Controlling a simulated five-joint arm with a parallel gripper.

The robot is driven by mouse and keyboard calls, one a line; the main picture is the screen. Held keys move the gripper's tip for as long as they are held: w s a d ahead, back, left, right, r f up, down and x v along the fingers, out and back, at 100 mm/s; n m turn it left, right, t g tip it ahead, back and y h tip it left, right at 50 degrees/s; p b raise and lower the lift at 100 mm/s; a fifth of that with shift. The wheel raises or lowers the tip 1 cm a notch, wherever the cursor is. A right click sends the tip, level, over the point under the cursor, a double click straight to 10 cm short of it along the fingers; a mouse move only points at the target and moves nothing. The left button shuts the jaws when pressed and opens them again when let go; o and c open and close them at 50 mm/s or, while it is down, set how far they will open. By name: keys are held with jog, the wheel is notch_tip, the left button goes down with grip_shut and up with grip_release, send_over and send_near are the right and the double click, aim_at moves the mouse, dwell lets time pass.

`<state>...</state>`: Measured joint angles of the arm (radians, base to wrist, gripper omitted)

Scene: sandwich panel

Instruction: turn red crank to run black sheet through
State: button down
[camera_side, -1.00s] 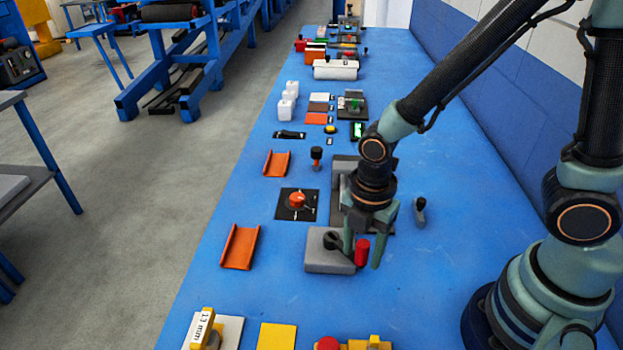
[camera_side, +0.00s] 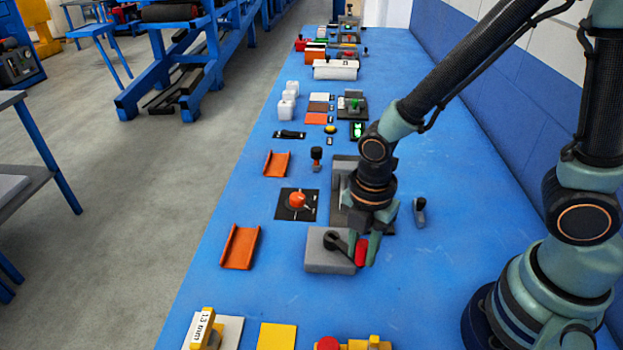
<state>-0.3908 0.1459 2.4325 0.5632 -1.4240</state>
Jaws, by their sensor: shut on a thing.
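The red crank handle (camera_side: 361,253) stands on a black crank arm (camera_side: 336,243) on top of a grey block (camera_side: 322,262). My gripper (camera_side: 363,246) points down at the right side of that block. Its fingers are shut on the red handle, one on each side. I cannot tell a loose black sheet apart with certainty. A flat black square (camera_side: 284,212) with a red-orange knob (camera_side: 298,200) lies to the left of the machine.
Orange trays (camera_side: 240,247) (camera_side: 277,163) lie along the table's left side. A black lever (camera_side: 419,208) stands to the right. Yellow parts (camera_side: 277,337) sit at the front. Several small fixtures fill the far end. The blue table is bare to the right.

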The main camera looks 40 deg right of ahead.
jog(key=shift+d, duration=0.15)
dwell(0.7)
jog(key=d+n, duration=0.1)
jog(key=n, duration=0.2)
jog(key=d+n, duration=0.1)
jog(key=shift+w+d+r, duration=0.1)
jog(key=shift+w+d, duration=0.2)
jog(key=shift+d, duration=0.05)
jog(key=n, duration=0.1)
jog(key=d+n, duration=0.1)
jog(key=shift+w+d+n, duration=0.2)
jog(key=shift+w+n, duration=0.1)
jog(key=shift+w, duration=0.05)
jog(key=shift+w+d+n, duration=0.55)
jog(key=shift+d+n, duration=0.15)
jog(key=shift+n, duration=0.6)
jog(key=c, duration=0.7)
grip_release()
jog(key=shift+o, duration=0.2)
notch_tip(320, 180, up, 12)
